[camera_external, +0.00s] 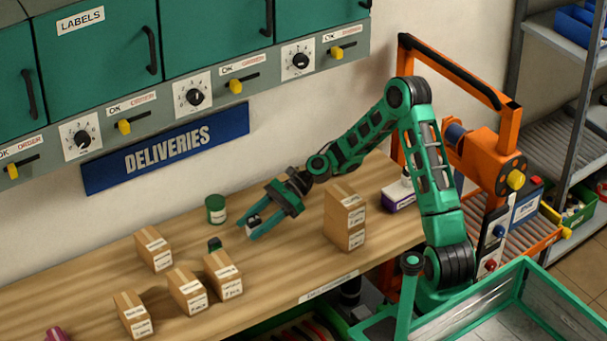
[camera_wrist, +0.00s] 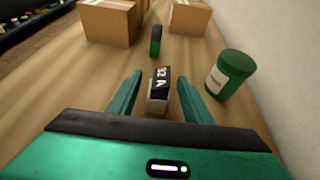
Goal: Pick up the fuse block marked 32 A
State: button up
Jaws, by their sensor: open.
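The fuse block marked 32 A (camera_wrist: 159,90) is a small pale block with a black label face, seen in the wrist view between my fingers. The label shows "32 A" in white, running lengthwise. In the external view the block (camera_external: 253,220) shows as a small dark and white shape between the fingers, low over the wooden counter. My gripper (camera_wrist: 158,84) is open, one green finger on each side of the block with a visible gap. In the external view my gripper (camera_external: 250,226) reaches left and down. I cannot tell how high the fingertips are above the counter.
A green can (camera_external: 215,209) stands close by, right of my fingers in the wrist view (camera_wrist: 231,75). A small dark green object (camera_external: 214,244) is just ahead.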

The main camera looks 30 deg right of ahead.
aim_at(248, 229)
jog(key=x, duration=0.3)
jog(key=shift+a+f, duration=0.15)
jog(key=shift+a, duration=0.15)
jog(key=shift+c, duration=0.6)
grip_shut()
